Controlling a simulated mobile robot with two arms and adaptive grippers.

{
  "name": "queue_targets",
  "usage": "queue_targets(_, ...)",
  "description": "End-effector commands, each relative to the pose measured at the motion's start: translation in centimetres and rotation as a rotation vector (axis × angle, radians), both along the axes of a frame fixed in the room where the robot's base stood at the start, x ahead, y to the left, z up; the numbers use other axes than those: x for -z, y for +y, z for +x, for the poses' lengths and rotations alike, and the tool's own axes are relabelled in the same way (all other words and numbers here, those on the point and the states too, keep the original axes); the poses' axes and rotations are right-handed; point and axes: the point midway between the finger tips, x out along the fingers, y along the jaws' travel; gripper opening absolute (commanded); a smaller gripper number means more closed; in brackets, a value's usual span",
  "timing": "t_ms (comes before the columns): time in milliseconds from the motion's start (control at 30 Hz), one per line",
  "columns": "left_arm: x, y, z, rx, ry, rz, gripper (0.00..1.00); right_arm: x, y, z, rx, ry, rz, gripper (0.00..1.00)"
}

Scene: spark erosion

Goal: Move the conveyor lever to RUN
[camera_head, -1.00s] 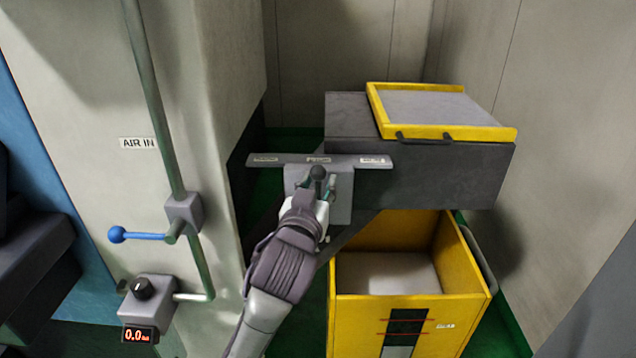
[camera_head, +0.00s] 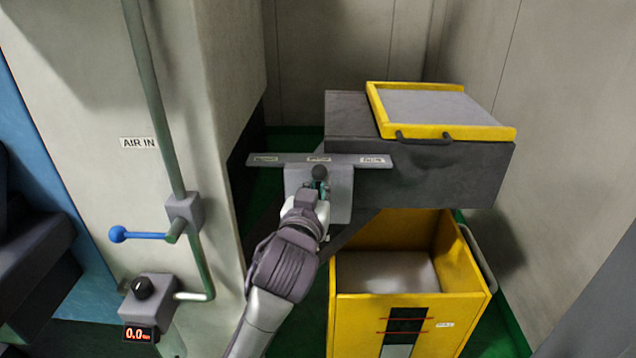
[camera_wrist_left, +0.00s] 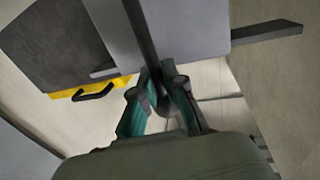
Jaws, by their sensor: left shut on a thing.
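The conveyor lever (camera_head: 320,172) has a dark round knob and stands in front of a grey control box (camera_head: 341,196). Above it a grey plate (camera_head: 345,161) carries three small labels, too blurred to read. The lever knob stands close to the middle label. My left gripper (camera_head: 322,187) is at the lever, just below the knob. In the left wrist view, the green-padded fingers of my left gripper (camera_wrist_left: 163,105) are closed around the dark lever shaft (camera_wrist_left: 143,40). The arm hides the lower part of the box. My right gripper is not in view.
A dark grey conveyor housing (camera_head: 440,170) with a yellow-framed lid (camera_head: 445,108) is behind and right. A yellow bin (camera_head: 405,308) stands below it. At left are a pipe with a blue-handled valve (camera_head: 140,236) and a gauge box (camera_head: 150,300).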

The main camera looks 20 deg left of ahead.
Motion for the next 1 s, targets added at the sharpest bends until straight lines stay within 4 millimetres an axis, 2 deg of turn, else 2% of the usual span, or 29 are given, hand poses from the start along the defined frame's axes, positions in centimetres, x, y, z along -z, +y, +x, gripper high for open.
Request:
queue_targets(267,-0.3,-1.4,0.4,0.002,0.045,0.141,0.0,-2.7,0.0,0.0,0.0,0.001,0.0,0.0)
queue_targets(500,0.2,-3.0,0.9,0.002,0.095,0.318,0.0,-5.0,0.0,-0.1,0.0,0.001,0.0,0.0)
queue_targets(700,0.8,-4.1,1.2,0.001,0.131,0.445,0.0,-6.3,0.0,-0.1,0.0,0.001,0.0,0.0)
queue_targets(1000,1.5,-5.0,1.4,0.002,0.161,0.558,0.0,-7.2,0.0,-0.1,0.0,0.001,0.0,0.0)
